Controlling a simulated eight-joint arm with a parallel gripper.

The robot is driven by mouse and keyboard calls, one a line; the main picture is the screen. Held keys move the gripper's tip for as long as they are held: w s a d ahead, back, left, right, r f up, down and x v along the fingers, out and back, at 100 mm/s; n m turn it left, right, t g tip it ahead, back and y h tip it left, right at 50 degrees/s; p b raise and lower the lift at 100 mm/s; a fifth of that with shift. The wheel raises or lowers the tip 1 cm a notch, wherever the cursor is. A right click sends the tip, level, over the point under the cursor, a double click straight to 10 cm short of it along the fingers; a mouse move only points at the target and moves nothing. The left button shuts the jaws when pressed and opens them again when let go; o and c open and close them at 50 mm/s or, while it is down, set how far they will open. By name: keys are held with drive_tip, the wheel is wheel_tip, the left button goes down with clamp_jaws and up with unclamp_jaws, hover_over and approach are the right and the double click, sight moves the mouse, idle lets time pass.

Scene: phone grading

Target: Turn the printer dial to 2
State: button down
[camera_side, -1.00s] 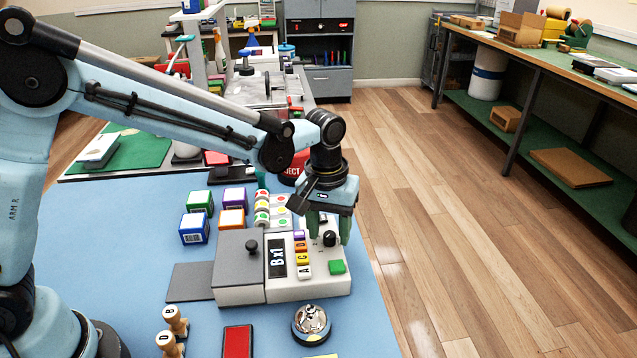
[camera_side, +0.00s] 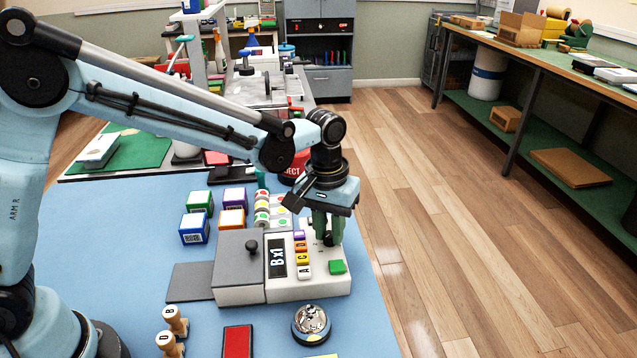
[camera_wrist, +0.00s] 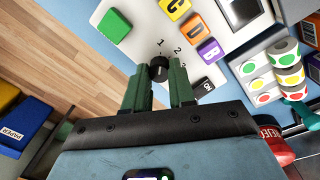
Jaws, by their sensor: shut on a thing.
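The printer (camera_side: 284,290) is a white and grey box on the blue table, with a display reading "Bx1". Its dial (camera_wrist: 159,68) is a small black knob on the white top, with numbers such as 1 and 2 printed beside it in the wrist view. My gripper (camera_wrist: 158,80) has green fingers, one on each side of the dial, and is shut on it. In the side view my gripper (camera_side: 328,232) comes down from above and its fingers hide part of the dial. Which number the dial points to cannot be made out.
Coloured lettered keys (camera_side: 301,256) and a green button (camera_side: 337,267) sit close to the dial. Label rolls (camera_side: 262,208) and small coloured boxes (camera_side: 194,229) stand behind the printer. A silver bell (camera_side: 311,325), a red pad (camera_side: 237,342) and wooden stamps (camera_side: 176,320) are in front.

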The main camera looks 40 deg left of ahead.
drive_tip(key=m, duration=0.4)
drive_tip(key=shift+w+m, duration=0.1)
drive_tip(key=shift+m, duration=1.8)
drive_tip(key=shift+d, duration=0.1)
drive_tip(key=c, duration=0.9)
unclamp_jaws()
drive_tip(key=shift+c, duration=0.2)
wheel_tip(320, 180, up, 12)
drive_tip(key=shift+a, duration=0.35)
drive_tip(key=shift+r, duration=0.1)
